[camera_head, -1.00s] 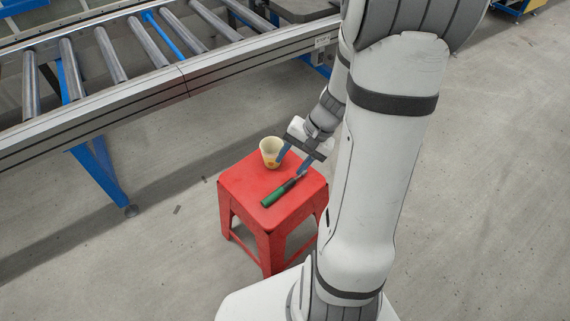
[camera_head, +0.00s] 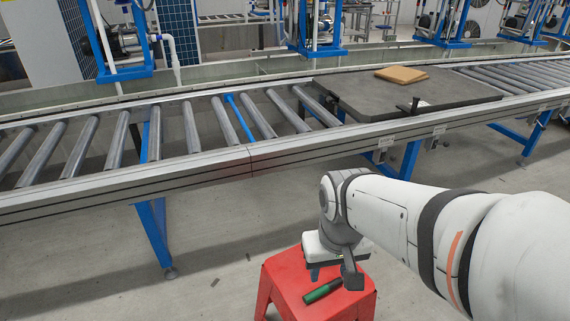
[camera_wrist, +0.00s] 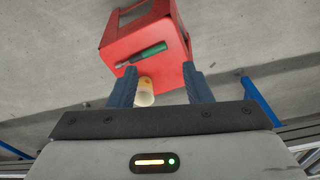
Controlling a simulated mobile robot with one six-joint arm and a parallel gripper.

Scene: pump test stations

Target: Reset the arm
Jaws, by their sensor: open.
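My gripper (camera_head: 333,275) is above the red stool in the head view, with my arm reaching in from the right. In the wrist view my gripper (camera_wrist: 160,88) is open, its two dark fingers apart with nothing held between them. A green-handled tool (camera_head: 322,291) lies on the stool top; it also shows in the wrist view (camera_wrist: 152,50). A pale cup (camera_wrist: 145,92) stands near the stool's edge in the wrist view, seen between the fingers but at a distance. The cup is hidden in the head view.
The red stool (camera_head: 283,284) stands on the bare concrete floor (camera_head: 220,262). A roller conveyor (camera_head: 240,161) on blue legs runs behind it. A dark plate (camera_head: 370,98) on the conveyor carries a brown block (camera_head: 401,74). Blue-framed pump stations stand behind. The floor left of the stool is clear.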

